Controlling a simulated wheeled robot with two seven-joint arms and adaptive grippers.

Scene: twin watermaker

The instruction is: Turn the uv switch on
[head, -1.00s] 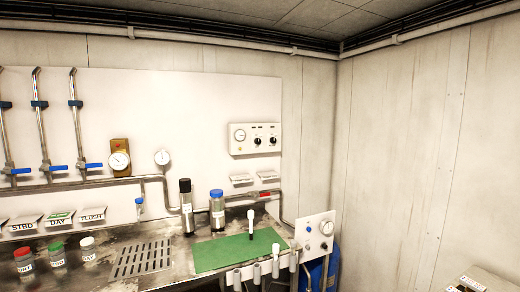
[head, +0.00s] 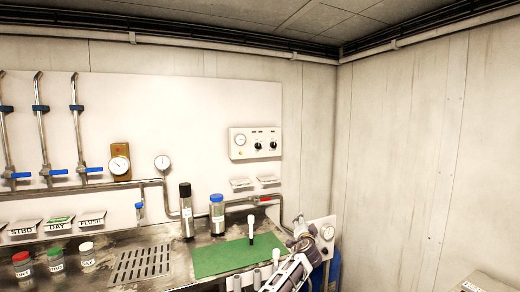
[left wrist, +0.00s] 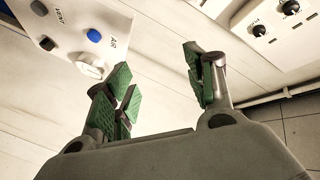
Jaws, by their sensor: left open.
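The wall panel (head: 254,142) at mid-right in the head view has a gauge and two black knobs; its lettering is too small there to tell which is the uv switch. My right gripper is not in view.
Two bottles (head: 217,214) (head: 186,211), a green mat (head: 215,262) and an upright white-topped tool (head: 250,222) stand on the bench.

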